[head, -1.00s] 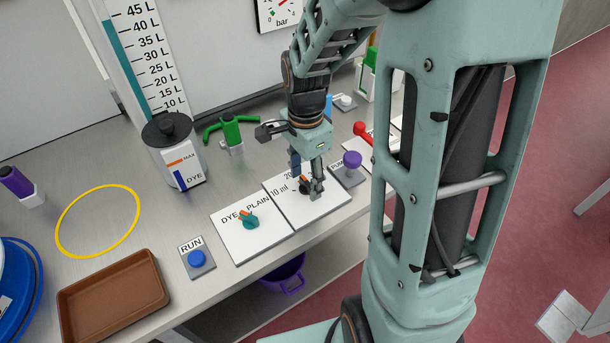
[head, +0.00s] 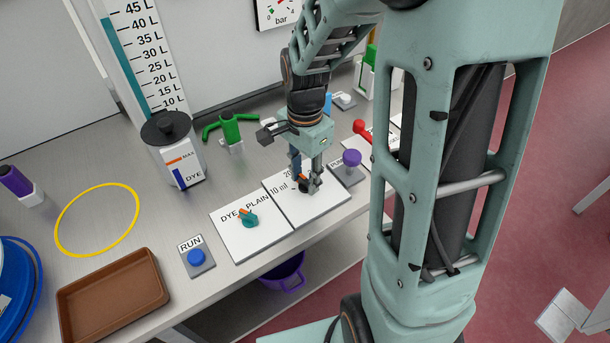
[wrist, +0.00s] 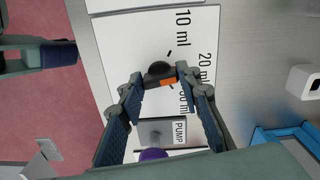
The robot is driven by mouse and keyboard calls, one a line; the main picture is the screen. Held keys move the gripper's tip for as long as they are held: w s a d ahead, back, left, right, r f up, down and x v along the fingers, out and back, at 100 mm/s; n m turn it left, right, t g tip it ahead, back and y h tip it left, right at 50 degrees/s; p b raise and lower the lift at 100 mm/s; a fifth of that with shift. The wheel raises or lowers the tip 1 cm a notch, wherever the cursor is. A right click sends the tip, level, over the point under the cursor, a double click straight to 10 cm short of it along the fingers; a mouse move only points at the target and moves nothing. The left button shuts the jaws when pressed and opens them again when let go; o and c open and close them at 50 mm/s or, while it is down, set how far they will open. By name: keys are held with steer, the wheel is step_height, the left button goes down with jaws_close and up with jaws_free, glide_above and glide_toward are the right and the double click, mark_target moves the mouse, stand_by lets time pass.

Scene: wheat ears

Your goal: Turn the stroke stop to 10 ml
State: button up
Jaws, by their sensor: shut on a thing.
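The stroke stop is a black knob with an orange pointer on a white plate (head: 318,211) marked 10 ml and 20 ml. In the wrist view the knob (wrist: 159,70) sits between my fingertips, and a third mark is partly covered. There the orange pointer is on the fingertip side, turned away from the 10 ml label. My gripper (head: 309,186) reaches down onto the knob in the head view and hides most of it. In the wrist view my gripper (wrist: 162,84) is shut on the knob, one finger on either side.
A purple PUMP button (head: 352,159) stands right of the plate. A DYE/PLAIN selector plate (head: 237,245) with a teal knob adjoins it on the left. A blue RUN button (head: 196,258), brown tray (head: 72,301) and dye container (head: 176,158) stand further left. A red lever (head: 361,129) is behind.

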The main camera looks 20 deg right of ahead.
mark_target(305, 179)
steer(key=n, duration=0.5)
steer(key=shift+n, duration=2.4)
steer(key=o, duration=1.2)
steer(key=shift+c, duration=0.2)
step_height(305, 179, up, 12)
